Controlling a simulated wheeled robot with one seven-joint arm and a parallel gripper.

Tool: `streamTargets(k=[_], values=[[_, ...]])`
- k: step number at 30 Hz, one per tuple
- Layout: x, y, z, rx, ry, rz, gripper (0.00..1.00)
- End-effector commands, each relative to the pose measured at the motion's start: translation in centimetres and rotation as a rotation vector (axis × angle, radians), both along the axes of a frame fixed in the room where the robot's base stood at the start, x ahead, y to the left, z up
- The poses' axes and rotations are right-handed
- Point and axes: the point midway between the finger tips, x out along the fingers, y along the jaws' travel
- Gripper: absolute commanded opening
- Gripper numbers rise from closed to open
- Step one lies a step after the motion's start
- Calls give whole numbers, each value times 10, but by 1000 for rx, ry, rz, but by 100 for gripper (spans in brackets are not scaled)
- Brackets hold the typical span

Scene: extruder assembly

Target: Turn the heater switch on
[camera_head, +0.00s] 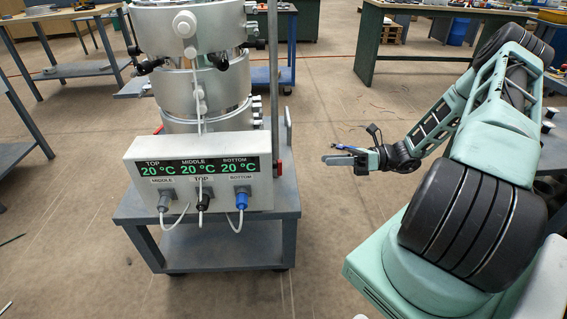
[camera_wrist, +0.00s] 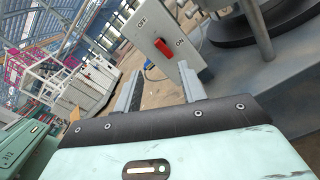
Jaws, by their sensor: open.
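The heater switch is a red rocker (camera_wrist: 163,47) on the side face of a light grey control box (camera_wrist: 150,30), between the words OFF and ON. I cannot tell for sure which way it is tipped. In the head view, the control box (camera_head: 197,196) shows 20 °C for top, middle and bottom, and the red switch (camera_head: 279,168) shows edge-on at its right side. My gripper (camera_head: 331,153) is right of the box, apart from it, pointing at that side. In the wrist view, my gripper (camera_wrist: 160,72) is open and empty, the switch ahead between its fingers.
The box is mounted in front of a metal extruder barrel (camera_head: 190,60) on a grey cart (camera_head: 235,252). Cables (camera_head: 240,220) hang from the box's front. A thin upright post (camera_head: 273,70) stands behind its right end. The floor (camera_head: 310,225) between cart and arm is mostly clear.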

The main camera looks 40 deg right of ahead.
Motion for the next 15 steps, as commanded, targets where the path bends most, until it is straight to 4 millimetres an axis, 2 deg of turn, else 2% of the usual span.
streamTargets(k=[3, 15], values=[[14, 23, 0, 2, 1, 5, 41], [58, 89, -1, 1, 0, 5, 41]])
